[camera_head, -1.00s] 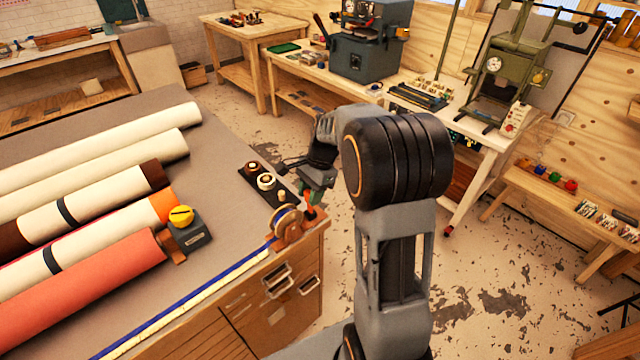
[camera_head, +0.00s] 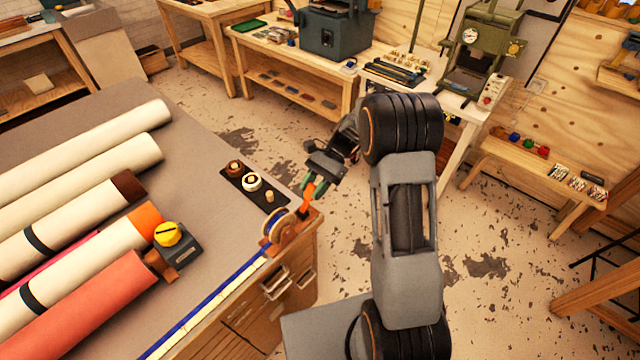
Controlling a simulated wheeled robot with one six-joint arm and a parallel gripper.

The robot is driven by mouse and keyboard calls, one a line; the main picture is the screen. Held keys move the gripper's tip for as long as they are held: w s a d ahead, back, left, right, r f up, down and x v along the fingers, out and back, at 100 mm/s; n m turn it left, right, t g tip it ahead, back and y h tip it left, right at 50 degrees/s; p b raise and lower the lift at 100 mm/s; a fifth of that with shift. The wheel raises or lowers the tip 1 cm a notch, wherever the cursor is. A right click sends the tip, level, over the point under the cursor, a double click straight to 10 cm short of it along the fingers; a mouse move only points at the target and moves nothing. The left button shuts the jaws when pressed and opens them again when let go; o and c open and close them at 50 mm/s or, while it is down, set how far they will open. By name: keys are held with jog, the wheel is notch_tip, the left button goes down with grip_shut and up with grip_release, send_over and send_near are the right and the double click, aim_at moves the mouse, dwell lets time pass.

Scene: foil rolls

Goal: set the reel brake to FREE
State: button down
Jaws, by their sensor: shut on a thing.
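A reel (camera_head: 283,229) wound with blue stands on a brown bracket (camera_head: 268,246) at the table's corner. Beside it an orange-red brake lever (camera_head: 308,196) rises, leaning up to the right. My gripper (camera_head: 314,183) is at the lever's upper end and shut on it. Its fingers hide the top of the lever. Any FREE marking on the brake is too small to read.
Rolls of sheet, including a coral one (camera_head: 90,305), lie on the grey table (camera_head: 190,150) at left. A box with a yellow knob (camera_head: 168,234) stands at their end. A dark tray (camera_head: 240,180) of small round parts lies near the reel. Open floor is behind.

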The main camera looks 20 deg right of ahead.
dwell(0.5)
jog(key=c, duration=0.8)
grip_release()
jog(key=shift+o, duration=0.2)
jog(key=b+v, duration=0.2)
jog(key=v, duration=1.1)
jog(key=shift+w+d, duration=0.25)
jog(key=shift+d, duration=0.1)
